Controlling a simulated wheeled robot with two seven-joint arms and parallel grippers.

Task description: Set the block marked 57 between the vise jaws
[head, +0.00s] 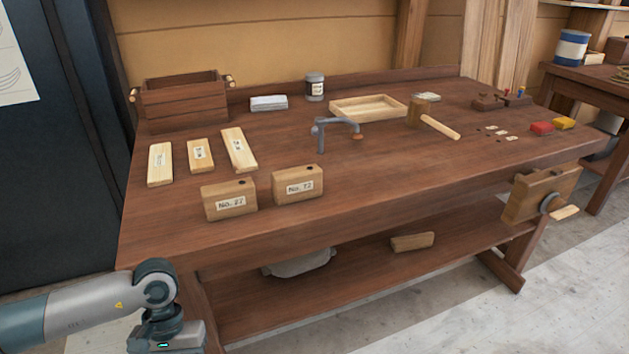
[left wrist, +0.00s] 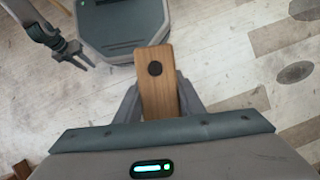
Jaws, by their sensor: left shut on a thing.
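My left gripper (left wrist: 159,100) is shut on a wooden block (left wrist: 157,88) with a dark round spot on its end. No label shows on the held block, so I cannot read its number. In the head view the left gripper's body (head: 167,335) is at the bottom left, low in front of the bench, with fingers and block out of frame. The vise (head: 537,196) is on the bench's front right, with a wooden jaw and handle; its gap is hard to see. My right gripper (left wrist: 76,54) shows at upper left in the left wrist view, fingers apart and empty.
Two labelled blocks, No. 27 (head: 229,201) and apparently No. 72 (head: 299,185), stand near the front edge of the bench (head: 400,225). A holdfast (head: 337,131), a mallet (head: 437,124) and a tray (head: 368,107) are behind. The front right top is mostly clear.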

